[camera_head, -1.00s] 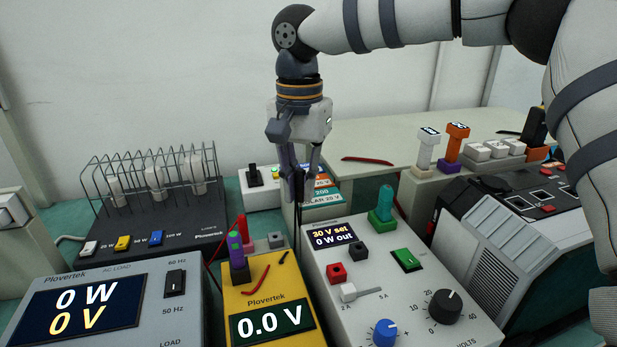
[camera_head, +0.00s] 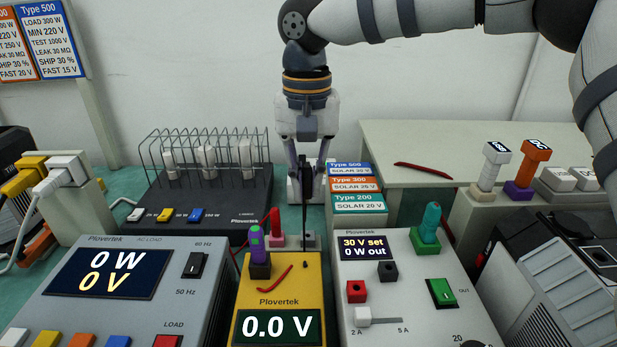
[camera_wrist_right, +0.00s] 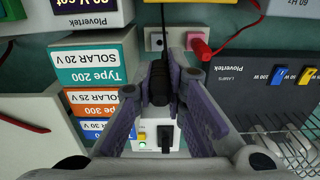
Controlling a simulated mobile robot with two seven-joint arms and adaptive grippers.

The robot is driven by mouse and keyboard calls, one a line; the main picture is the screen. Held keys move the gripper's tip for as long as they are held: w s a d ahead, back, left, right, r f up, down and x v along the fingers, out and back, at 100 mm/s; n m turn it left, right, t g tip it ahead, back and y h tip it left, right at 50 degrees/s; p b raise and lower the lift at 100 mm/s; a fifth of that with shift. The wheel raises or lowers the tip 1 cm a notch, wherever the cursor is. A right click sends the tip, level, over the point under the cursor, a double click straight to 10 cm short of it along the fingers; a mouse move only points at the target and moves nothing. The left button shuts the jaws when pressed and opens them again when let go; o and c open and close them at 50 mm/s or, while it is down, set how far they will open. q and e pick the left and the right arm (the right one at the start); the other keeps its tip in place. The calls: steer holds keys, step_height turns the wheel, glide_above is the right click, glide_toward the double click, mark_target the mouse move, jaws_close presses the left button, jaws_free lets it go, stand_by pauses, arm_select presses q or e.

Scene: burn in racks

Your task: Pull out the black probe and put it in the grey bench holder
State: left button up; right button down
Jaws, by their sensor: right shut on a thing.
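My right gripper (camera_head: 307,172) points down and is shut on the black probe (camera_head: 306,190), which hangs roughly upright between its fingers. A thin black length runs down from it toward the yellow meter. The grey bench holder (camera_head: 310,241) is a small block behind the yellow meter, beside a pink holder with the red probe. In the right wrist view the gripper (camera_wrist_right: 160,85) grips the black probe (camera_wrist_right: 157,78), and the grey holder (camera_wrist_right: 154,38) shows just past it. I cannot tell whether the probe touches the holder. My left gripper is not in view.
The yellow meter (camera_head: 280,284) reads 0.0 V, between the AC load box (camera_head: 200,300) and the supply (camera_head: 405,297). The pink holder (camera_head: 277,241) sits close by. A wire lamp rack (camera_head: 262,205) is behind left; a sign stack (camera_head: 358,188) stands right of the gripper.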

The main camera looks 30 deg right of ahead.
mark_target(308, 166)
steer(key=shift+f, duration=2.9)
steer(key=shift+f, duration=1.3)
steer(key=c, duration=1.5)
jaws_free()
steer(key=shift+c, duration=0.2)
step_height(308, 166, up, 12)
steer(key=shift+r, duration=0.1)
